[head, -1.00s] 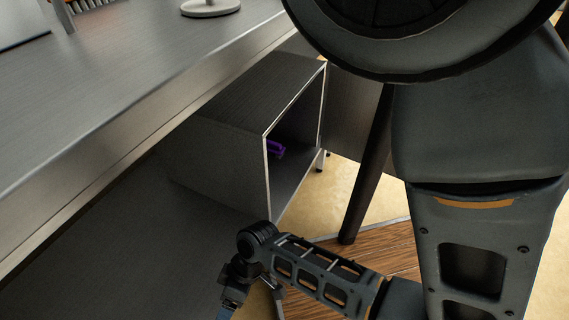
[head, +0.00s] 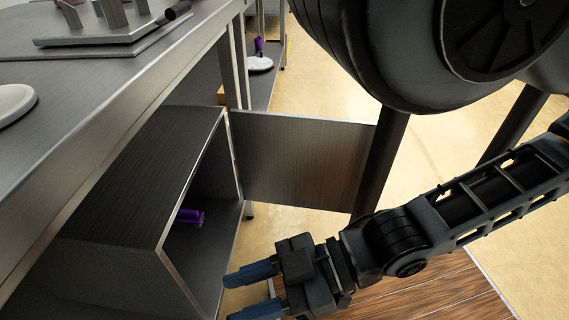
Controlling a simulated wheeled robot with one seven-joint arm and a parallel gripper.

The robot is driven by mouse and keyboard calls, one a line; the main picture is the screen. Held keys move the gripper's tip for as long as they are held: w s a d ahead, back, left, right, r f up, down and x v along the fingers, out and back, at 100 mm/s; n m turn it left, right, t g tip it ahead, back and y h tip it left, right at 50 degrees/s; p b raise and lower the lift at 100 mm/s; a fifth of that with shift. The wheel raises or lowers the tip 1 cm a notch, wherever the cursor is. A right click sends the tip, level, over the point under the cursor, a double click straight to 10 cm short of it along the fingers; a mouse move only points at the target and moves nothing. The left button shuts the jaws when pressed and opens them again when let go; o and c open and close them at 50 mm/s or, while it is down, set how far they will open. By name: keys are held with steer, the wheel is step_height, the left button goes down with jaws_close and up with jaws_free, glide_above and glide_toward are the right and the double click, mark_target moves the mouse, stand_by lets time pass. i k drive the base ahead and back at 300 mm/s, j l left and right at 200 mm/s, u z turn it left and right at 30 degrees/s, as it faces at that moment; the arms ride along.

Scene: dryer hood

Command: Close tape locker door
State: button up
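The tape locker (head: 115,205) is a grey metal box under the bench, with its front open toward the right. Its door (head: 300,158) is a flat metal panel that stands wide open, joined at the locker's far front edge and sticking out to the right. A purple object (head: 190,216) lies inside the locker. My gripper (head: 252,292) is at the bottom centre, in front of the locker's opening and nearer than the door. Its two blue fingers are apart with nothing seen between them.
The metal bench top (head: 60,75) runs above the locker and carries a metal stand (head: 110,25) and a white round base (head: 14,102). A further shelf holds a white disc (head: 259,64) and a purple item. Tan floor lies open beyond the door.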

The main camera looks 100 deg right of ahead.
mark_target(311, 162)
steer(key=k+l, duration=0.35)
steer(key=k+l+u, duration=0.15)
steer(key=k+l, duration=0.2)
steer(key=k, duration=0.2)
steer(key=k+l, duration=0.3)
steer(key=k, duration=0.2)
steer(key=k+l+u, duration=0.15)
steer(key=k+l, duration=0.5)
steer(key=l, duration=0.2)
steer(key=k+l+u, duration=0.1)
steer(key=k+l, duration=0.6)
steer(key=k+l+z, duration=0.1)
steer(key=z, duration=0.25)
